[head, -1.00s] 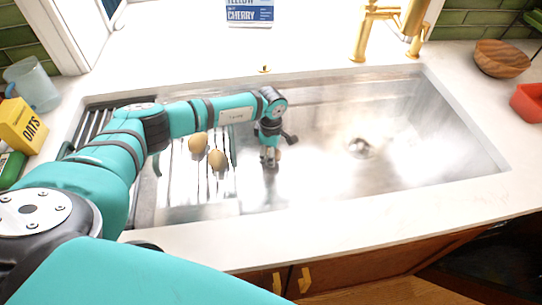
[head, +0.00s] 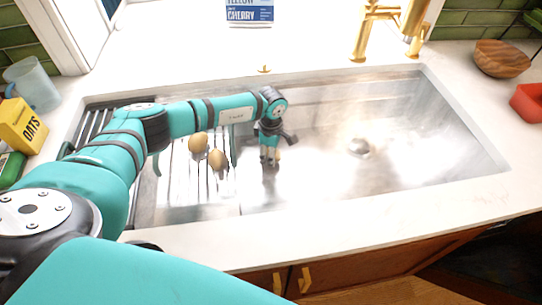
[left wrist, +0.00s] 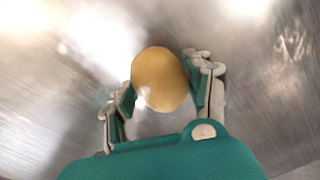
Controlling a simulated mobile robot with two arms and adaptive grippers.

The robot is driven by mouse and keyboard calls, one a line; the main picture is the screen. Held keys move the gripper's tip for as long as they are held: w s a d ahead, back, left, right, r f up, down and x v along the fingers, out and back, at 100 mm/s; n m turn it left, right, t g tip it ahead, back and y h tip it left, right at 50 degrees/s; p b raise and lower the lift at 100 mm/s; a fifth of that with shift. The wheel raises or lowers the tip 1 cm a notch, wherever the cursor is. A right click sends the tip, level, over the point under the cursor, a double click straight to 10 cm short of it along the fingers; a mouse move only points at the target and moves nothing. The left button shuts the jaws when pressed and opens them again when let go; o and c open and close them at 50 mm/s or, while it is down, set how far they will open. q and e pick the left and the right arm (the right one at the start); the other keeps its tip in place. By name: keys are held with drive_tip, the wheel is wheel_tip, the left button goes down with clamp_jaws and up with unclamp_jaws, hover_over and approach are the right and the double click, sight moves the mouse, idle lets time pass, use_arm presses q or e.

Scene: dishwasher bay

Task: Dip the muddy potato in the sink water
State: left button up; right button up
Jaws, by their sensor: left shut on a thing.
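My left gripper (head: 270,160) is down inside the sink (head: 330,180), just right of the rack. In the left wrist view, its fingers (left wrist: 165,95) are shut on a potato (left wrist: 160,78), one on each side. The potato looks smooth and yellow-tan, and I see no clear mud on it. In the head view only a sliver of it shows behind the fingers. Two more potatoes, one upper (head: 198,142) and one lower (head: 217,159), lie on the rack. I cannot tell from the glare whether the potato touches water. My right gripper is not in view.
A wire rack (head: 180,195) covers the left part of the sink. A gold faucet (head: 362,35) stands behind the sink, and the drain (head: 361,147) lies right of my gripper. A wooden bowl (head: 502,58) and a red container (head: 529,101) stand on the right counter. The sink's right half is clear.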

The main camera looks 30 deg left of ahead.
use_arm(q)
wheel_tip(320, 180, up, 24)
drive_tip(key=p, duration=1.5)
drive_tip(key=shift+r+p, duration=0.25)
drive_tip(key=shift+p, duration=0.05)
idle(0.4)
idle(2.0)
wheel_tip(320, 180, up, 4)
drive_tip(key=shift+p, duration=0.95)
